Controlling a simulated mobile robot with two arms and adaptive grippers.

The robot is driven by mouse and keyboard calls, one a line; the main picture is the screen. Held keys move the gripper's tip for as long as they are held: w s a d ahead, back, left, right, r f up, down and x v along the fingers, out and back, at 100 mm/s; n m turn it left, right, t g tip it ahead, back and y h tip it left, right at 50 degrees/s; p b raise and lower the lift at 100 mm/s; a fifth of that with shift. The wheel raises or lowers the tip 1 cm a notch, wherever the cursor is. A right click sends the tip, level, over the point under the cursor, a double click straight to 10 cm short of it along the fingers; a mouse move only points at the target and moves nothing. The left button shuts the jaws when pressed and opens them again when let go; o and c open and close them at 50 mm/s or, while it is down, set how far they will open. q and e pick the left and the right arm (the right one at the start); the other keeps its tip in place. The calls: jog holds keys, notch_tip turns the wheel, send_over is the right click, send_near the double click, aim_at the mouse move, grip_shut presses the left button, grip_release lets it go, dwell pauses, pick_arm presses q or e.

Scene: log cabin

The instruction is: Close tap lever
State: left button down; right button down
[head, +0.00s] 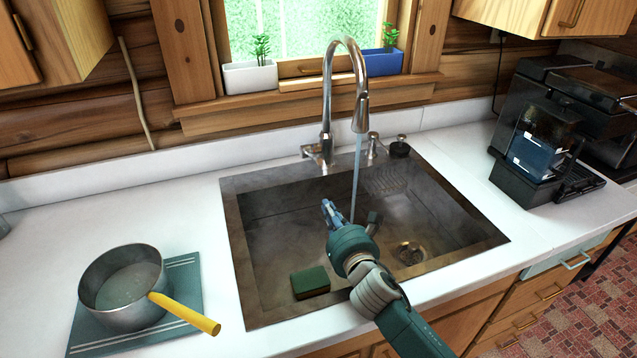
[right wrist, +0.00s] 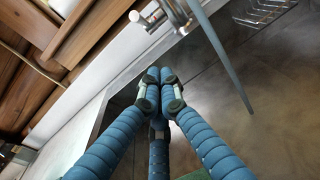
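The metal tap (head: 328,100) stands behind the sink with a high curved neck, and a stream of water (head: 357,180) runs from its spout. Its small lever (head: 316,152) is at the left of the tap's base. In the right wrist view, the tap's base and lever (right wrist: 150,18) show at the top, beyond the fingertips. My right gripper (head: 327,207) is over the sink basin, in front of the tap and left of the water. Its fingers are together, with nothing between them, and apart from the lever. The right wrist view shows the fingertips (right wrist: 157,76) meeting. My left gripper is not in view.
The sink (head: 235,215) holds a green sponge (head: 310,282) at its front left. A pot (head: 122,290) with a yellow handle stands on a mat at the left. A coffee machine (head: 545,145) is at the right. Planters (head: 250,77) line the sill behind the tap.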

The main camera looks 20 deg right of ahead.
jog(key=p, duration=0.3)
send_near(311, 156)
jog(key=w+f, duration=0.3)
jog(key=w, duration=0.1)
jog(key=shift+w+d+f, duration=0.2)
jog(key=shift+d, duration=0.2)
jog(key=shift+r, duration=0.1)
jog(key=shift+w+r+p, duration=0.1)
jog(key=shift+r+p, duration=0.2)
jog(key=shift+p, duration=0.1)
